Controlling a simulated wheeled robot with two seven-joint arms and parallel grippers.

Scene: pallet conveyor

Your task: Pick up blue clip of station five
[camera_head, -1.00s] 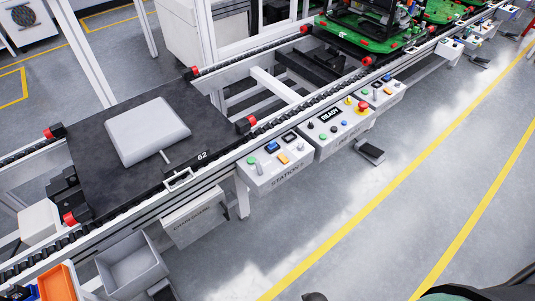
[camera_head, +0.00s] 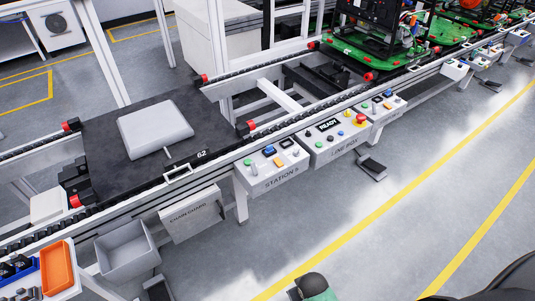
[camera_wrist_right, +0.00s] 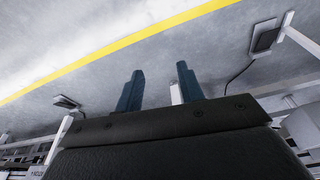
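The station five control box (camera_head: 272,172), labelled "STATION 5", hangs on the conveyor's near side. At the lower left edge, a blue bin (camera_head: 20,271) holding small dark parts stands beside an orange tray (camera_head: 58,268). My right gripper (camera_wrist_right: 160,72) shows in the right wrist view with its two teal fingers apart and nothing between them, above grey floor. I do not see my left gripper in the head view.
A black pallet (camera_head: 105,150) with a grey pad (camera_head: 156,128) sits on the conveyor. An empty grey bin (camera_head: 127,255) and a chain guard box (camera_head: 190,215) are on the near side. The line box (camera_head: 335,146) adjoins station five.

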